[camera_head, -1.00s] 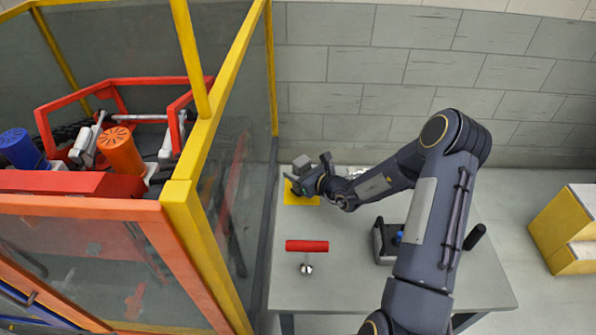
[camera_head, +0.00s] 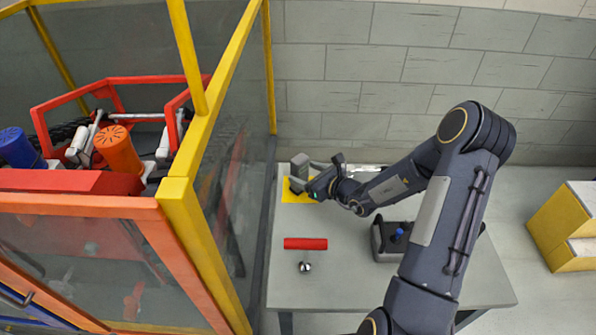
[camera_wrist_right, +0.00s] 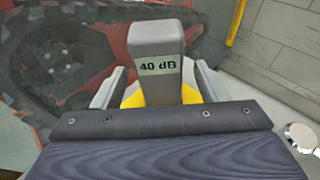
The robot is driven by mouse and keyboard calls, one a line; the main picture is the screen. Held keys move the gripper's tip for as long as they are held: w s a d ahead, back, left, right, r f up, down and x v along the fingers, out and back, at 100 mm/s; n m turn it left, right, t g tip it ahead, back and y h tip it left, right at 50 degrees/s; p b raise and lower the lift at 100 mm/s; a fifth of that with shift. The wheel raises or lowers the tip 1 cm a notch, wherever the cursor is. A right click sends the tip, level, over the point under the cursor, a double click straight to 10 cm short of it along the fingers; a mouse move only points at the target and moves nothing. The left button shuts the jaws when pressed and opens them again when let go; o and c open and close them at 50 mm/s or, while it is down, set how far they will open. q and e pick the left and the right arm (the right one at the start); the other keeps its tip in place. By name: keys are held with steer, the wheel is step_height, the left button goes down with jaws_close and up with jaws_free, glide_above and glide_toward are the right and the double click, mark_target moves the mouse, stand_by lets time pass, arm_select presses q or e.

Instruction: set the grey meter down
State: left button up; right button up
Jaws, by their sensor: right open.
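The grey meter (camera_head: 300,165) stands upright on a yellow square (camera_head: 293,196) at the table's far left corner. In the right wrist view the meter (camera_wrist_right: 157,45) shows a label reading "40 dB", with the yellow square (camera_wrist_right: 132,98) below it. My right gripper (camera_head: 309,185) is open at the meter. Its two fingers (camera_wrist_right: 160,82) stand apart, one on each side of the meter, with gaps visible. The meter's base is partly hidden by my gripper. My left gripper is not in view.
A red cylinder (camera_head: 305,243) and a shiny ball (camera_head: 305,267) are on the grey table (camera_head: 350,285). A dark grey device with a blue knob (camera_head: 397,236) stands to the right, partly behind my arm. A yellow-framed glass enclosure (camera_head: 183,235) borders the table's left.

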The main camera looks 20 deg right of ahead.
steer(key=v, duration=0.7)
steer(key=s+a+r+n+g+y, duration=0.6)
steer(key=s+a+r+n, duration=0.5)
steer(key=a+r+n, duration=0.5)
steer(key=s+d+f+n+g+h, duration=0.1)
steer(key=s+d+n+h, duration=0.1)
steer(key=s+n, duration=0.5)
steer(key=s+d+f+n+g+h, duration=0.1)
steer(key=s+d+f+n+h, duration=0.1)
steer(key=s+n+h, duration=0.3)
steer(key=s+n, duration=0.2)
steer(key=s, duration=0.1)
steer(key=shift+d+n+b, duration=0.25)
steer(key=shift+n+b, duration=0.05)
